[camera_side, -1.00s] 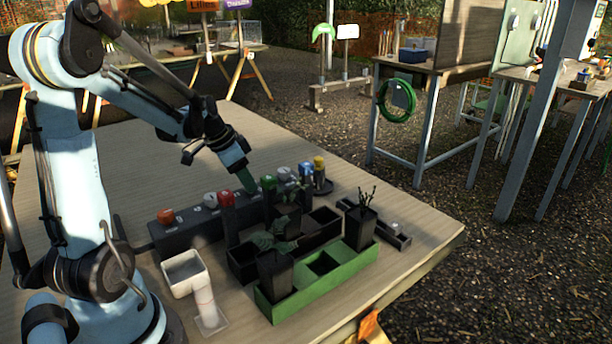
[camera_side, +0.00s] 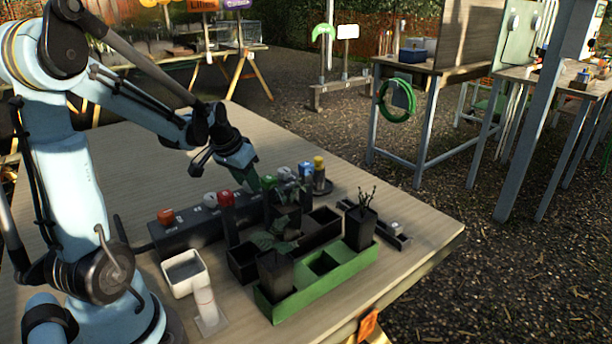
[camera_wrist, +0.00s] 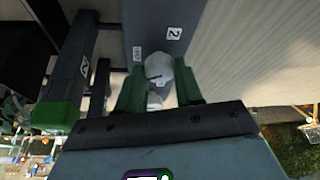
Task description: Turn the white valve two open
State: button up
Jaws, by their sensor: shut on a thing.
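The white valve (camera_wrist: 158,70) is a rounded white knob on a dark grey manifold in the wrist view. A label reading 2 (camera_wrist: 174,33) is on the manifold beyond it. My gripper (camera_wrist: 160,88) has its green fingers on both sides of the knob and is shut on it. Another small pale part (camera_wrist: 154,100) shows between the fingers, closer to the palm. In the side view my gripper (camera_side: 250,182) points down at the manifold (camera_side: 187,229), and its fingers hide the held knob. The valve's exact turn angle is hard to read.
A green-topped post (camera_wrist: 58,115) labelled 2 stands close left of the fingers in the wrist view. In the side view, a red-topped post (camera_side: 227,199), orange knob (camera_side: 165,215) and yellow-topped item (camera_side: 318,163) stand nearby. A green tray (camera_side: 345,272) with dark pots is in front.

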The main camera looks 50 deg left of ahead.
jog(key=n, duration=0.2)
jog(key=n+g+y, duration=0.1)
jog(key=n, duration=0.1)
jog(key=n+y, duration=0.1)
jog(key=n, duration=0.1)
jog(key=shift+w+d+n, duration=0.15)
jog(key=shift+d+n, duration=0.1)
jog(key=shift+n, duration=0.05)
jog(key=n+g, duration=0.1)
jog(key=n, duration=0.2)
jog(key=n+g+y, duration=0.1)
jog(key=n, duration=0.1)
jog(key=shift+w+n+g, duration=0.2)
jog(key=shift+n+g, duration=0.1)
jog(key=shift+n, duration=0.1)
jog(key=o, duration=1)
jog(key=shift+o, duration=0.2)
jog(key=shift+d, duration=0.1)
jog(key=v, duration=1.2)
